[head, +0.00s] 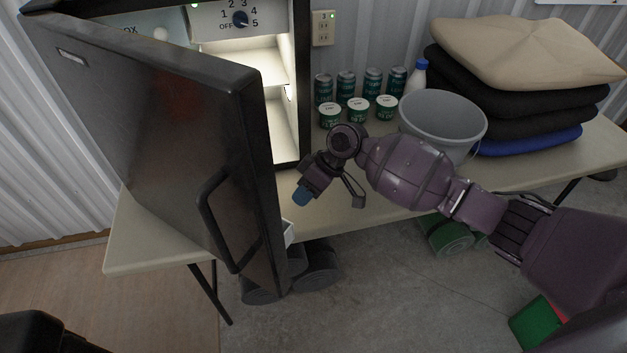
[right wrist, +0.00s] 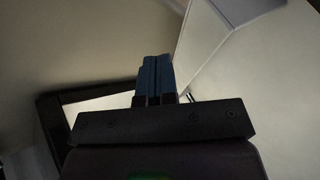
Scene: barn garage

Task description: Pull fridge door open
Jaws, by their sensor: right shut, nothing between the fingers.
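The small black fridge stands on the table with its door (head: 165,130) swung well open toward the left front. A black bar handle (head: 217,222) is on the door's outer face. The lit white interior (head: 270,85) shows a shelf and a dial. My right gripper (head: 303,197) is on the inner side of the door, just right of its free edge, apart from the handle. Its blue fingertips are together and empty; they also show in the right wrist view (right wrist: 157,78), in front of pale surfaces. My left gripper is out of view.
Dark dumbbells (head: 318,268) and green ones (head: 449,237) lie on the floor below.

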